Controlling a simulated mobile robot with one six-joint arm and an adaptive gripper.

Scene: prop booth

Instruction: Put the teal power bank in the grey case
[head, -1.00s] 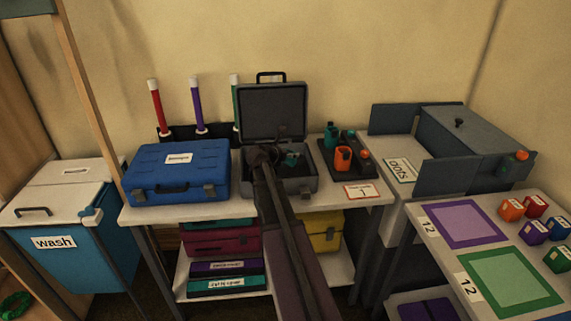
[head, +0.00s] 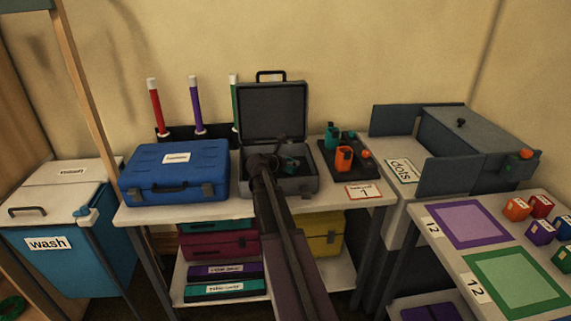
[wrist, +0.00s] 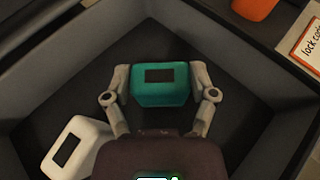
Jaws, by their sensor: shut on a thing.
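The grey case (head: 272,110) stands open on the table with its lid raised at the back. My gripper (head: 287,162) is down inside the case's opening. In the wrist view, my gripper (wrist: 162,90) is shut on the teal power bank (wrist: 160,78), with one finger on each side of it. The power bank has a dark screen on its face. The case's dark floor (wrist: 225,110) shows around it; I cannot tell whether the power bank touches the floor. In the head view my arm hides part of the case's front.
A white block with a dark screen (wrist: 75,148) lies in the case at lower left. A closed blue case (head: 178,172) stands to the left. A black charging tray (head: 350,155) with teal and orange items stands to the right, by a label card (head: 363,192).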

